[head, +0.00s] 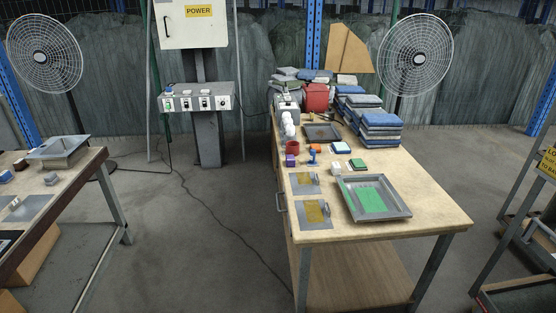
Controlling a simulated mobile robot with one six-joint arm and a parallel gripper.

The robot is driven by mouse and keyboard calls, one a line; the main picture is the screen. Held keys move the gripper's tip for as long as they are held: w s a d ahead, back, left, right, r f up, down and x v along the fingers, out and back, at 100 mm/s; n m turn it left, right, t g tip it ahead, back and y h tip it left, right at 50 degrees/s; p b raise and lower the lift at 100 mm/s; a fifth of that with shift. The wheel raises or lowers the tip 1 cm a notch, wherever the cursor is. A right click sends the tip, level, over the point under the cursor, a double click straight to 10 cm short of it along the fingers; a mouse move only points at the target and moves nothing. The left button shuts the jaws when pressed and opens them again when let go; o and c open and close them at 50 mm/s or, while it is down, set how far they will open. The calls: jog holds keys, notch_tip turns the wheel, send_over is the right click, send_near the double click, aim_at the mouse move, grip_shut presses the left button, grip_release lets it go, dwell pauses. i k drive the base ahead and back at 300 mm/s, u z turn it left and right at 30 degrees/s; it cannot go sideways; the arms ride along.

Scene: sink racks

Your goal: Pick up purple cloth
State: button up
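A small purple item (291,160) lies at the left edge of the right-hand wooden table (420,212). It is the only clearly purple thing in view, and it is too small to tell whether it is folded cloth. A dark red container (292,147) stands just behind it. A small blue object (313,158) stands to its right. My gripper is not in view.
The table also holds a grey tray with a green base (375,198), a dark tray (323,133), and folded cloth stacks (381,127) at the back right. Another table (70,180) stands at left. Open floor (200,235) lies between the tables.

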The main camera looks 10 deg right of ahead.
aim_at(290, 160)
jog(key=u, duration=0.5)
jog(key=i, duration=0.5)
jog(key=u, duration=0.8)
jog(key=i, duration=1.85)
jog(key=z, duration=0.4)
jog(key=i, duration=0.6)
jog(key=z, duration=0.85)
jog(key=i, duration=0.45)
jog(key=z, duration=0.25)
